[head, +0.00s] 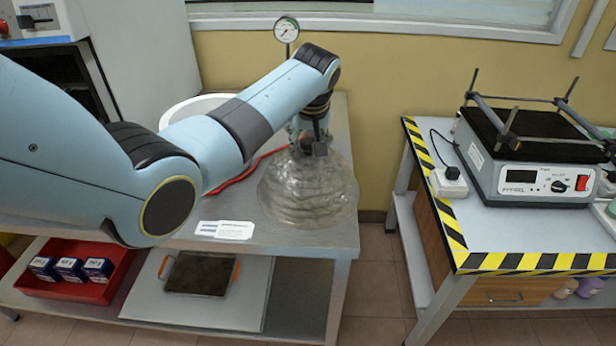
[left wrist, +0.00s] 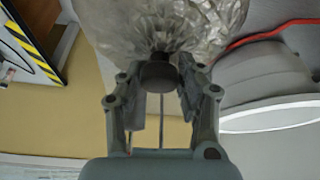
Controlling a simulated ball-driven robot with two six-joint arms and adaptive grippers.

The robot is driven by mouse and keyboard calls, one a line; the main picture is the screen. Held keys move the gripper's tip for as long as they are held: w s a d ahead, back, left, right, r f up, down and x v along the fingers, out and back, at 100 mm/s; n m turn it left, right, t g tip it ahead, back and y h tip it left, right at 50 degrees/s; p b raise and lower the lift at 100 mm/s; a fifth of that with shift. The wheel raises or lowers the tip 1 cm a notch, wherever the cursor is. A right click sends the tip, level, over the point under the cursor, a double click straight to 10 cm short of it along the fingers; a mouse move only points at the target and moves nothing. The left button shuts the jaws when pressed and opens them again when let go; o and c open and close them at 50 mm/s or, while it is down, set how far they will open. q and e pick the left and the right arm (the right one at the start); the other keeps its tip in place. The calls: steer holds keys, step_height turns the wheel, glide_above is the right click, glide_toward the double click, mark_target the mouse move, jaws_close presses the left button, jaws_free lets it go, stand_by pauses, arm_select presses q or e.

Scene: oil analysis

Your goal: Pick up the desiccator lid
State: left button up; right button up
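The desiccator lid (head: 308,190) is a clear, wavy dome with a dark knob on top. It appears upright at the right end of the metal table; I cannot tell whether it touches the tabletop. My left gripper (head: 314,143) comes down on it from above. In the left wrist view the fingers of my left gripper (left wrist: 162,88) are partly closed, one on each side of the knob (left wrist: 158,72), and look shut on it. The glass of the lid (left wrist: 165,25) spreads out beyond the knob. My right gripper is not in view.
A round white-rimmed vessel (head: 178,113) stands behind my arm, with a red hose (head: 243,174) beside it. A pressure gauge (head: 286,30) rises behind the lid. Paper labels (head: 226,230) lie at the table's front. A striped-edge bench (head: 450,225) stands right, across a gap.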

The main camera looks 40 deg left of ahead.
arm_select(q)
jaws_close()
steer(key=shift+w+r, duration=0.1)
steer(key=shift+r, duration=0.05)
